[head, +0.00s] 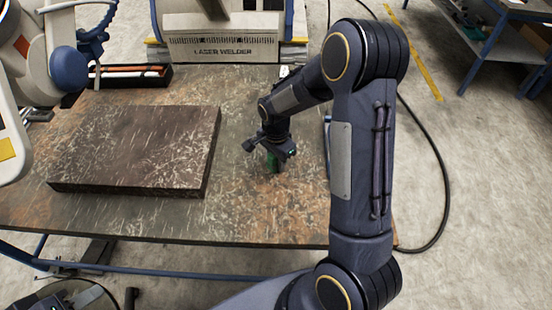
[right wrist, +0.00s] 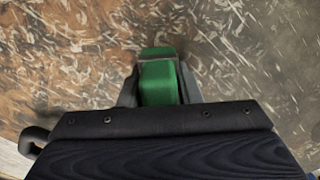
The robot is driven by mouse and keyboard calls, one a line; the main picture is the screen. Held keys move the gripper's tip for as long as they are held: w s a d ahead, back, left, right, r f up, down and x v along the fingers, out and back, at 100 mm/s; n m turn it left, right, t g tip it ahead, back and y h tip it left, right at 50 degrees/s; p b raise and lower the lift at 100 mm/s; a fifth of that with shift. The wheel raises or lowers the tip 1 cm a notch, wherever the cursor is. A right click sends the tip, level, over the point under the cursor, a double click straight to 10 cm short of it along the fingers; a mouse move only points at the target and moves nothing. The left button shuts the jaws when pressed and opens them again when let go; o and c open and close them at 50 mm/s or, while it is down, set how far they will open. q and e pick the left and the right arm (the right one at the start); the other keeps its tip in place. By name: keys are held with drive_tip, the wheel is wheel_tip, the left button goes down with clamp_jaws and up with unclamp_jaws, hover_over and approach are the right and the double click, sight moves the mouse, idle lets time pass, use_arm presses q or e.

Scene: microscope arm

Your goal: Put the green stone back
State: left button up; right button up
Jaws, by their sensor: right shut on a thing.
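The green stone (head: 272,162) is a small green block near the middle of the worktable, right of the dark slab, mostly hidden under my right gripper in the head view. My right gripper (head: 277,154) reaches down over it and is shut on it. In the right wrist view the stone (right wrist: 158,84) sits between the two dark fingers of the gripper (right wrist: 160,92), with the mottled tabletop beyond it. I cannot tell whether the stone touches the table. My left gripper cannot be made out in the head view.
A thick dark scratched slab (head: 135,150) lies on the left of the worktable (head: 270,215). A black tray (head: 130,76) with red and white rods is behind it. A laser welder (head: 222,45) stands at the back. A white arm with blue joints (head: 68,70) hangs at upper left.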

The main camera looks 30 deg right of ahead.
drive_tip(key=shift+f, duration=0.2)
drive_tip(key=o, duration=1.1)
drive_tip(key=shift+r, duration=0.1)
